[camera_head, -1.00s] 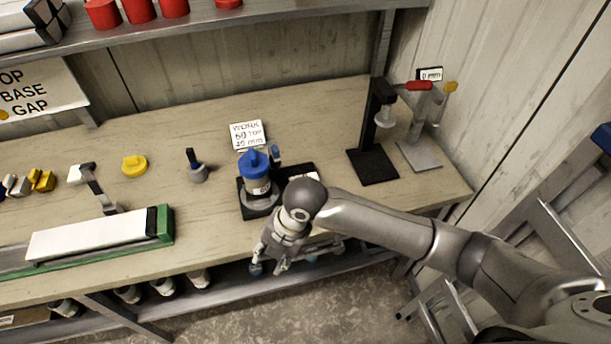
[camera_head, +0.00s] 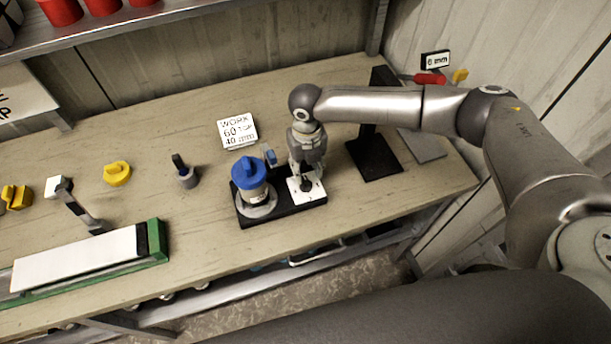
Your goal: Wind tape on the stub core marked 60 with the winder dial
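A stub core (camera_head: 258,197), pale with a blue cap (camera_head: 248,171) on top, stands upright on a round grey foot at the left of a black base (camera_head: 285,209). Any mark on the core is too small to read. A white dial plate (camera_head: 316,194) with a dark knob in its middle lies on the right of the same base. My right gripper (camera_head: 306,186) points down over this plate, its tips at or just above the knob. Its fingers are too small to tell open from shut. My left gripper is not in view.
A black stand (camera_head: 374,158) is close right of my gripper. A grey post (camera_head: 185,175), yellow piece (camera_head: 117,173) and green-edged white block (camera_head: 80,258) are left. Bench between is clear.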

